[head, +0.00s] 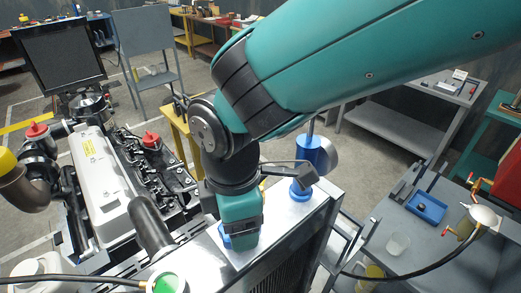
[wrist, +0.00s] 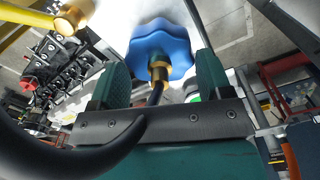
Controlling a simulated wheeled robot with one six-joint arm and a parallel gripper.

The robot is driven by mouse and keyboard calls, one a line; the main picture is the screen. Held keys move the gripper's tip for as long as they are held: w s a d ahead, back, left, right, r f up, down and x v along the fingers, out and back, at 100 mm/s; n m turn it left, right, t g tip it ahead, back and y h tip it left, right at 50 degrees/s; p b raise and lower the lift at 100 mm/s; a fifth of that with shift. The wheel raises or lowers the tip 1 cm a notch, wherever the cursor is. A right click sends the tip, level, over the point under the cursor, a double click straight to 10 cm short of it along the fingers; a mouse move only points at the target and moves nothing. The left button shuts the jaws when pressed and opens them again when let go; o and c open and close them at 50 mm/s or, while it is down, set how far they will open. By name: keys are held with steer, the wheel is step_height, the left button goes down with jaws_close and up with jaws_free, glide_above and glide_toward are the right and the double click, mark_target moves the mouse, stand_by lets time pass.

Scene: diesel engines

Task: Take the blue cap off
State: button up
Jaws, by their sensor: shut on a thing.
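The blue cap (wrist: 160,45) is a lobed knob with a brass fitting at its centre, between my gripper's two teal fingers (wrist: 162,72) in the wrist view. In the head view my gripper (head: 240,236) points down at the silver top of the radiator-like unit (head: 283,232). It is shut on the blue cap, of which only a blue edge (head: 224,236) shows at the gripper's lower left. The rest is hidden behind my gripper. I cannot tell whether the cap still sits on its neck.
A blue cylinder (head: 311,152) stands on the same unit, close right of my gripper. The engine (head: 95,175) with red caps (head: 151,140) is at left. A green-topped part (head: 168,283) is in front. A bench with a blue tray (head: 427,207) is at right.

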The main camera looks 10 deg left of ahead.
step_height(320, 180, up, 2)
steer(key=shift+w+r+p, duration=0.1)
steer(key=shift+p, duration=0.45)
steer(key=shift+r, duration=1.85)
